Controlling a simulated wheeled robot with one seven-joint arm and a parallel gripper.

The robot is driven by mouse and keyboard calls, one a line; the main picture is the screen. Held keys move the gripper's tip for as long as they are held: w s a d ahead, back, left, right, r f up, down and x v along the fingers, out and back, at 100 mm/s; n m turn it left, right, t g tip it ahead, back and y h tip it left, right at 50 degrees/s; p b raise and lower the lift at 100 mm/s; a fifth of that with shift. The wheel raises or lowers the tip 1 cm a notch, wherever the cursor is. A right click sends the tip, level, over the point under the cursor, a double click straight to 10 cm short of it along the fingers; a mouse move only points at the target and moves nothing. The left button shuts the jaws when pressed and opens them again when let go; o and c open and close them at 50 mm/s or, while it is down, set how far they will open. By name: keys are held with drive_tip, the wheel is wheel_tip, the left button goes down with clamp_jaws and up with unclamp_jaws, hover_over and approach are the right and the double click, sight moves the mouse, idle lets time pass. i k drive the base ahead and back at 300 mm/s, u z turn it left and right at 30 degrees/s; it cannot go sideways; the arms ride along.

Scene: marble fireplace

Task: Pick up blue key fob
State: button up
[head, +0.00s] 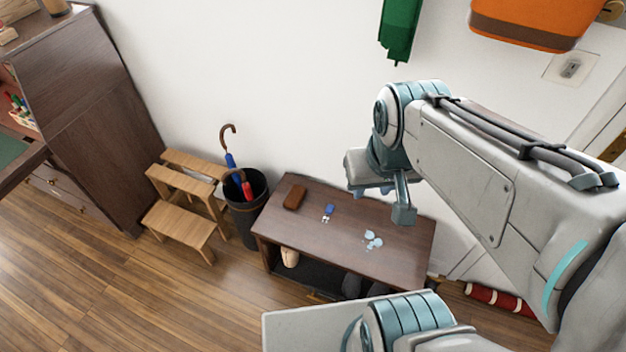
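A small blue key fob (329,210) with light metal bits at its lower end lies on the dark wooden bench (305,240), left of the bench's middle. My gripper (387,205) is above the right half of the bench, to the right of the fob and apart from it. One finger hangs down in view; the other is mostly hidden by the wrist. I cannot tell how far apart the fingers are.
A brown wallet-like object (295,197) lies left of the fob, and pale blue pieces (373,240) lie to its right. A black umbrella bin (246,213) and a wooden step stool (180,218) stand left of the bench. Open floor lies in front left.

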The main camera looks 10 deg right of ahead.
sight(330, 209)
drive_tip(key=z, duration=2)
drive_tip(key=k, duration=1)
drive_tip(key=u, duration=1.4)
drive_tip(key=i, duration=1)
